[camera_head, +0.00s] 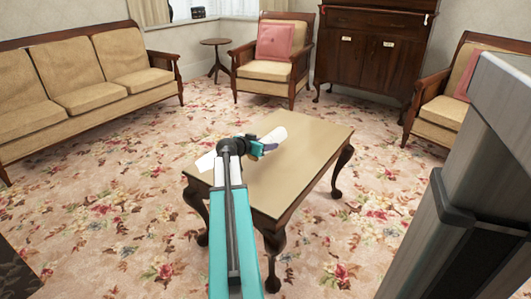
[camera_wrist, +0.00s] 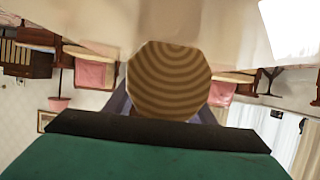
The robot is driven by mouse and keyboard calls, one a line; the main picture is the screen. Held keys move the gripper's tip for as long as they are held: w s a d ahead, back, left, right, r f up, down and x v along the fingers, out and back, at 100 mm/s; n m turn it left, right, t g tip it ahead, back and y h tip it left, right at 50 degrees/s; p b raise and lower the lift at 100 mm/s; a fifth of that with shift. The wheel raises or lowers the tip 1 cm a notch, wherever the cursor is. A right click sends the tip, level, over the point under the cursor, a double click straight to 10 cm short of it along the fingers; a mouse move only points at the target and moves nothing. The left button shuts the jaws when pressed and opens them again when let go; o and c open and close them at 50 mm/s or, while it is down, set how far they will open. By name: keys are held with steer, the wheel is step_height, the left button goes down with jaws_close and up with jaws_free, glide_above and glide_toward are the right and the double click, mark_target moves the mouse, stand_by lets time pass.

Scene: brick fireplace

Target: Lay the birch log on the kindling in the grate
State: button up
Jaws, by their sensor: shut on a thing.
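The birch log (camera_head: 274,136) is pale and white-barked in the head view, over the far left part of the low wooden table (camera_head: 300,165). My gripper (camera_head: 259,149) is shut on it. In the wrist view the log's ringed brown end (camera_wrist: 168,80) faces the camera, between the two fingers. I cannot tell whether the log touches the tabletop or hangs just above it. The grate and the kindling are not in view.
A white flat thing (camera_head: 206,162) lies at the table's left edge, partly behind my arm. A sofa (camera_head: 85,75) stands at the left, armchairs (camera_head: 270,70) and a dark cabinet (camera_head: 370,50) at the back. Flowered carpet (camera_head: 130,180) around the table is clear.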

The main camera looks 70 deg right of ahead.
steer(key=shift+d, duration=0.2)
steer(key=shift+w+f+b, duration=0.1)
steer(key=shift+f+b, duration=0.8)
steer(key=shift+f, duration=0.85)
steer(key=o, duration=1.5)
steer(key=shift+f, duration=0.1)
steer(key=shift+p+v, duration=1.5)
steer(key=shift+v, duration=4.6)
